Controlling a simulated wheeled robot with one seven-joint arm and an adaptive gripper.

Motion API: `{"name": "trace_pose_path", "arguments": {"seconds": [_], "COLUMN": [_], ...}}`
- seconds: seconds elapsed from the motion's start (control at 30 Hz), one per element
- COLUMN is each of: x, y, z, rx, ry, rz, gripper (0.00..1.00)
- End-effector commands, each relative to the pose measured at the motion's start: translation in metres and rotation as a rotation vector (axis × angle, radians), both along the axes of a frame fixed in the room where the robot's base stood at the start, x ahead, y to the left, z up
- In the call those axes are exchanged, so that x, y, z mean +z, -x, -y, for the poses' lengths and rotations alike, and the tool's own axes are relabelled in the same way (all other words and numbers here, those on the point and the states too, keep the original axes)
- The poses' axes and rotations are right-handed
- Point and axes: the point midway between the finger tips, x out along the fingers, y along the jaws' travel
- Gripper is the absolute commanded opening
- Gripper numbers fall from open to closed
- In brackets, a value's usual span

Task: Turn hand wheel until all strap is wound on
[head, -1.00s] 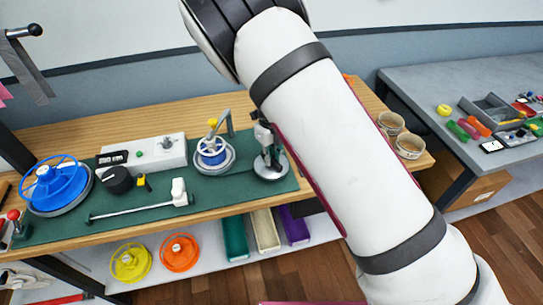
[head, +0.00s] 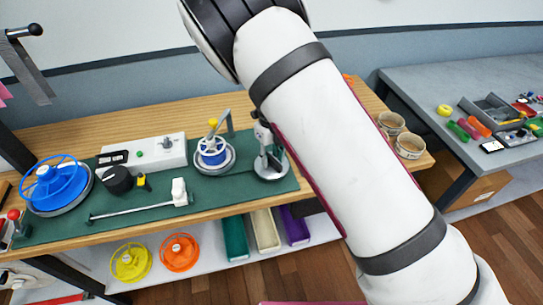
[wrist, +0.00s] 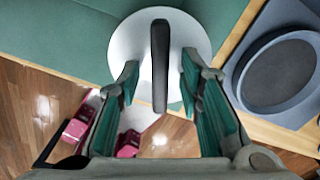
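A pale round disc with an upright black bar across it (wrist: 160,65) stands on the green mat. In the head view the same disc (head: 271,170) is at the mat's right end, partly covered by my gripper. My gripper (wrist: 158,82) is open, with one finger on each side of the black bar and a visible gap on both sides. A small blue spool (head: 211,157) on a round base, with a metal arm and yellow knob, stands left of the disc. A large spoked blue wheel (head: 55,184) lies at the left. I cannot make out the strap clearly.
A white box (head: 143,152), a black knob (head: 118,180) and a rod with a white block (head: 179,192) share the mat (head: 225,190). A grey block with a dark round top (wrist: 280,72) is close right of my gripper. Yellow and orange wheels sit on the lower shelf.

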Motion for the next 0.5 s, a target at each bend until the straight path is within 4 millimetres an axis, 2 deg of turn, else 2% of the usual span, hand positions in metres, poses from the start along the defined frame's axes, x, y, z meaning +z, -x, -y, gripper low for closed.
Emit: {"name": "trace_pose_path", "arguments": {"seconds": [0.17,0.5], "x": [0.021,0.089], "y": [-0.001,0.000], "z": [-0.001,-0.001], "rx": [0.000,0.001], "ry": [-0.003,-0.003], "rz": [0.003,0.003], "gripper": [0.33,0.33]}}
